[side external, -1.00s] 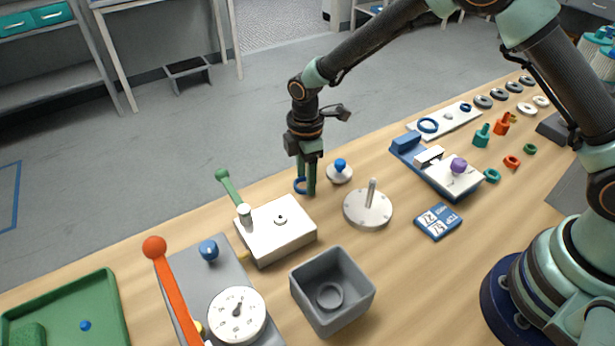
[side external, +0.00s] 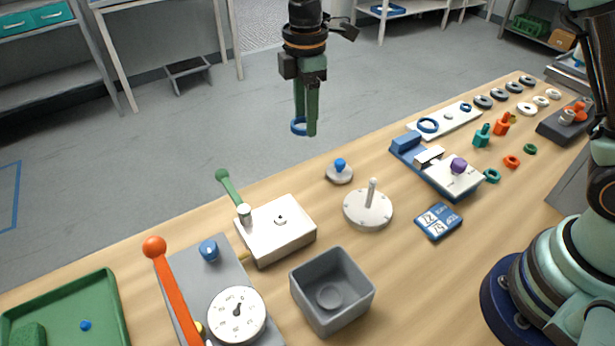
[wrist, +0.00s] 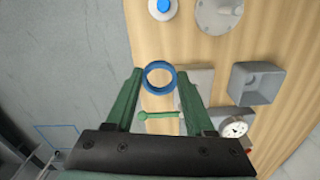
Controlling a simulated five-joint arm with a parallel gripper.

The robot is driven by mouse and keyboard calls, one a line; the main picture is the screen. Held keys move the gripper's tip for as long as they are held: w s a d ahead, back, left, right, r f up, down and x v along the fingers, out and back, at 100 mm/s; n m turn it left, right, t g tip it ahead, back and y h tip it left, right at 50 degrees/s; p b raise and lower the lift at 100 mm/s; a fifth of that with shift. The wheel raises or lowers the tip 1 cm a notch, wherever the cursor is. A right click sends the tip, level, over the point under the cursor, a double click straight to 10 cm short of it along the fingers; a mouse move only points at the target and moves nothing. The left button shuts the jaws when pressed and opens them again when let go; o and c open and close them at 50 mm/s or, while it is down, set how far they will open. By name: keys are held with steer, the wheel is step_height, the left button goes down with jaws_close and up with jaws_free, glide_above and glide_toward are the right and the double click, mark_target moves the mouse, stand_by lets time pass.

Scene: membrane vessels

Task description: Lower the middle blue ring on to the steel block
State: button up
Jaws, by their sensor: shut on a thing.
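My gripper (side external: 305,131) is shut on the middle blue ring (side external: 297,127), held high in the air beyond the bench's far edge in the side view. In the wrist view the blue ring (wrist: 146,80) sits between the fingertips of my gripper (wrist: 160,74), its opening facing the camera. The steel block (side external: 276,240) is a pale, low block on the bench with a small fitting on top and a green-handled lever at its left. The ring is well clear of it. In the wrist view the block is partly hidden behind the ring and a finger.
A round plate with an upright post (side external: 367,218), a small disc with a blue knob (side external: 340,174) and an open grey bin (side external: 346,310) stand near the block. An orange-handled lever (side external: 172,292) rises at left. A white board (side external: 447,121) carries other blue rings.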

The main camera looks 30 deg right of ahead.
steer(key=shift+r, duration=4.1)
steer(key=n, duration=0.3)
glide_above(282, 216)
step_height(282, 216, down, 14)
steer(key=shift+f, duration=2.85)
steer(key=o, duration=1.4)
